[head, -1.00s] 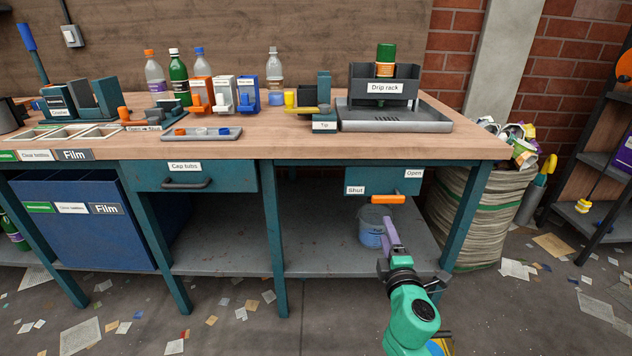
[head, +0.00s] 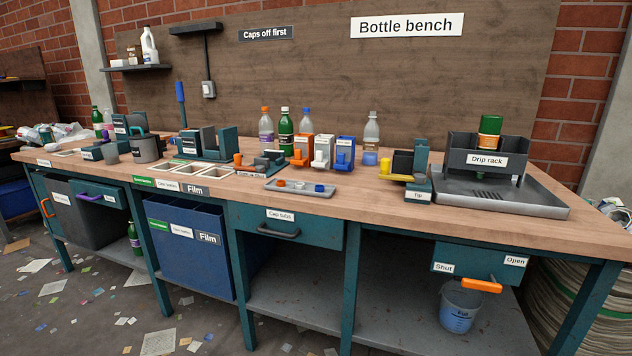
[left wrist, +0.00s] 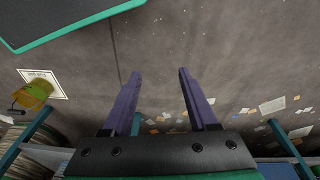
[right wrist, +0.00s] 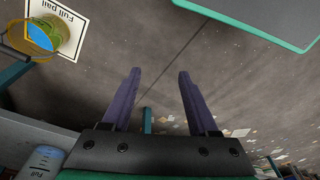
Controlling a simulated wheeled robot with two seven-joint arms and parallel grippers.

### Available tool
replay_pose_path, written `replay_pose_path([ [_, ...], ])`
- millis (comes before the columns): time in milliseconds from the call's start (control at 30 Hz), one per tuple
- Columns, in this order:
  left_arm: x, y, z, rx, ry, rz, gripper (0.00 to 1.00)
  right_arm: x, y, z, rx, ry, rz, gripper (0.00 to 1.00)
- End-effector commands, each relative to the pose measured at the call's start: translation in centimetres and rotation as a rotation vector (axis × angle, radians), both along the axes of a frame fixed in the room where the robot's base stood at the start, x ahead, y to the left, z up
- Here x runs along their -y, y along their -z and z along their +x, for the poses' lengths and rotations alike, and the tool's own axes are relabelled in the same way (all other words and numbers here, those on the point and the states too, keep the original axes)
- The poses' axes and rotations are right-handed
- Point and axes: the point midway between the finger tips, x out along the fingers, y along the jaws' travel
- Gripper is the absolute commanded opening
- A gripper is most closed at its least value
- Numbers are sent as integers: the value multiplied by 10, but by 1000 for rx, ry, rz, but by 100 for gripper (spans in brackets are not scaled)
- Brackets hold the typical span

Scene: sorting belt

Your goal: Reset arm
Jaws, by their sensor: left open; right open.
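My left gripper (left wrist: 160,92) is open and empty in the left wrist view, its two purple fingers spread apart over the grey floor. My right gripper (right wrist: 158,90) is open and empty in the right wrist view, also over the floor. Neither gripper nor arm shows in the head view. The bottle bench (head: 390,207) stands ahead, with bottles, cap tubs and a drip rack (head: 484,160) on its top.
Under the bench are a blue film bin (head: 185,265) and a pail (head: 458,310) below the orange-handled lever (head: 482,286). A pail on a floor sign marked "Full pail" (right wrist: 68,22) shows in the right wrist view. Scraps litter the floor.

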Motion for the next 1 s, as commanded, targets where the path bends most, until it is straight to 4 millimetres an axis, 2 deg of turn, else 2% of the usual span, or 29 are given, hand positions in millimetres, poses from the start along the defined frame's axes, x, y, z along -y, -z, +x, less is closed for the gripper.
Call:
replay_pose_path([
  [33, -1, -8, -2, -9, 0, 5, 59, 1, -8, -2, -8, 0, -6, 60],
  [167, -5, 7, -9, -15, -1, 16, 59, 5, 7, -8, -15, 1, -19, 60],
  [267, -10, 16, -23, -24, -1, 27, 59, 11, 16, -22, -21, 1, -30, 60],
  [367, -20, 20, -50, -35, 3, 41, 59, 21, 20, -49, -31, -3, -45, 60],
  [500, -39, 15, -109, -48, 14, 62, 59, 40, 15, -109, -45, -14, -67, 60],
  [633, -52, 11, -153, -51, 24, 72, 59, 54, 11, -152, -47, -24, -76, 60],
  [733, -56, 14, -166, -50, 26, 74, 59, 58, 14, -165, -47, -28, -79, 60],
  [1000, -57, 16, -167, -50, 27, 74, 59, 58, 15, -166, -46, -28, -79, 60],
])
